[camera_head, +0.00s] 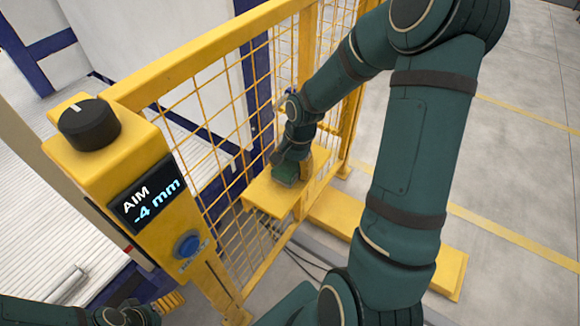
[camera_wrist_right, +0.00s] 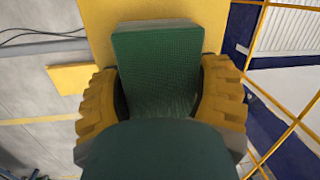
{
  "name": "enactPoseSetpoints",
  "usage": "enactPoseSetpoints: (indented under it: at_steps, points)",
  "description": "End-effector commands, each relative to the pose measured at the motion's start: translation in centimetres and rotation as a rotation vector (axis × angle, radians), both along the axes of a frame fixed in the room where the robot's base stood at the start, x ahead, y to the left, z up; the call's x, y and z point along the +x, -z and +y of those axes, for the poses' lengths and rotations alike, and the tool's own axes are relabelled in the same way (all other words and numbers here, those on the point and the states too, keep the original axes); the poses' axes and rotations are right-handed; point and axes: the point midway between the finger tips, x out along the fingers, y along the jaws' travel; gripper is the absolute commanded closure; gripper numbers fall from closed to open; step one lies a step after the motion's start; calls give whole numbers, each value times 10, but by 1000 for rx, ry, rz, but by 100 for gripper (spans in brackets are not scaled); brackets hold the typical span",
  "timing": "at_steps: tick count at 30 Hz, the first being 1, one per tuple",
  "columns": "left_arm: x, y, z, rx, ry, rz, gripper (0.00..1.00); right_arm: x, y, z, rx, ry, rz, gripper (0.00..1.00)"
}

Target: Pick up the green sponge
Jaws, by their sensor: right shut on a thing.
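The green sponge (camera_wrist_right: 162,65) is a textured block between the yellow fingers of my right gripper (camera_wrist_right: 160,88) in the right wrist view. The fingers are shut on its two sides. In the head view my right gripper (camera_head: 293,168) is small and far off, with the sponge (camera_head: 285,173) low at its tips, over the yellow shelf (camera_head: 265,200). I cannot tell whether the sponge touches the shelf. My left gripper (camera_head: 170,300) shows only in part at the bottom left of the head view, its yellow fingers near the post's foot; its opening is unclear.
A yellow mesh fence (camera_head: 225,125) stands left of the right gripper. A yellow post with a black knob (camera_head: 90,124), an "AIM -4 mm" display (camera_head: 148,197) and a blue button (camera_head: 187,244) stands nearer. Grey floor (camera_head: 510,170) is open at right.

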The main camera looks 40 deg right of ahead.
Motion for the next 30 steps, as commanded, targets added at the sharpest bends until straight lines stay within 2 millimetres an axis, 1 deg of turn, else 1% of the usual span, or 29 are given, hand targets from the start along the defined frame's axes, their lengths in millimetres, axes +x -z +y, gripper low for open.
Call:
enactPoseSetpoints:
  at_steps: [7, 11, 22, 24, 29, 30]
  points:
    - [0, -4, 0, 0, 0, 0, 15, 0, -4, 0, 0, 1, 0, 63]
    - [-1, -12, 0, 0, 1, 2, 15, -4, -17, -1, -1, 0, -2, 63]
    - [-4, -30, -1, -3, 2, 11, 15, -3, -82, -1, -2, 0, -4, 64]
    - [-5, -29, -1, -3, 2, 11, 15, -20, -77, -6, 0, 3, 1, 64]
    - [-5, -32, -1, -3, 3, 13, 15, -55, -77, -16, -1, 6, 0, 64]
    - [-5, -33, -1, -3, 3, 13, 15, -65, -77, -19, -1, 7, 2, 64]
